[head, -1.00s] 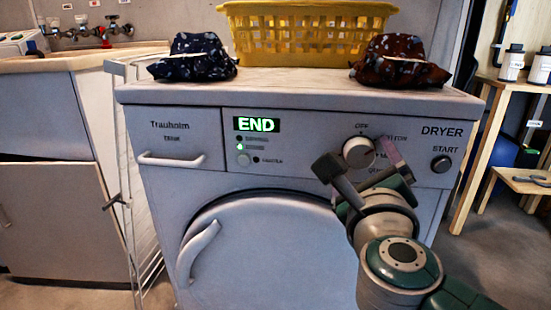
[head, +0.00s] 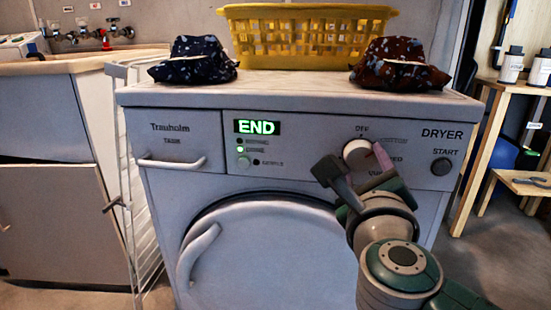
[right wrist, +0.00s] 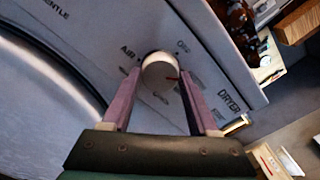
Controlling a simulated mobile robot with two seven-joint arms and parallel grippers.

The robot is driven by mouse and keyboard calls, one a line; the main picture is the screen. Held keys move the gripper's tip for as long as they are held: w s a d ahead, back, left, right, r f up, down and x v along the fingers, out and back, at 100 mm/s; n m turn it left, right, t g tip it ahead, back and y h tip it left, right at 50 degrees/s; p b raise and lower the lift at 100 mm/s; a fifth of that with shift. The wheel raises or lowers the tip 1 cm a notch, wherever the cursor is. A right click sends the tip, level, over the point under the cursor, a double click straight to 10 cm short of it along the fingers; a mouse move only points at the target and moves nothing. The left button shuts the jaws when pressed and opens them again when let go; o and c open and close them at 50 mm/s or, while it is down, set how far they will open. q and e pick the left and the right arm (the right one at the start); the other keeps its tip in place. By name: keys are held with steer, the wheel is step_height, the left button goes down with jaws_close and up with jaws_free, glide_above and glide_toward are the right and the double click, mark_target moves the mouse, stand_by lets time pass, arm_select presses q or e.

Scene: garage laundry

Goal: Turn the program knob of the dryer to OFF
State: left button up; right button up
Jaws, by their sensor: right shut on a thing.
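The white dryer (head: 290,183) stands ahead, with its green display (head: 257,127) reading END. Its round white program knob (head: 356,151) is at the right of the panel, below the printed word OFF. My right gripper (head: 358,164) is shut on the knob, one finger on each side. In the right wrist view the knob (right wrist: 158,72) sits between the fingertips. A red mark on the knob points right in that view, not at the OFF label (right wrist: 183,46). Part of the dial lettering is hidden by my gripper. My left gripper is not in view.
The START button (head: 441,166) is right of the knob. A yellow basket (head: 305,40), a blue patterned cloth item (head: 192,62) and a red-brown one (head: 400,66) sit on the dryer top. The door handle (head: 197,252) sticks out at lower left. A wooden shelf (head: 480,170) stands right.

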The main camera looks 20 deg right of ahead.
steer(key=shift+r+n+p, duration=0.2)
steer(key=shift+n+p, duration=0.7)
steer(key=shift+n, duration=0.3)
steer(key=shift+n+p, duration=0.75)
steer(key=shift+n, duration=0.45)
steer(key=shift+n+p, duration=1.05)
steer(key=shift+n, duration=1.55)
steer(key=shift+f, duration=0.1)
steer(key=o, duration=1.4)
steer(key=shift+c, duration=0.2)
steer(key=shift+s, duration=0.1)
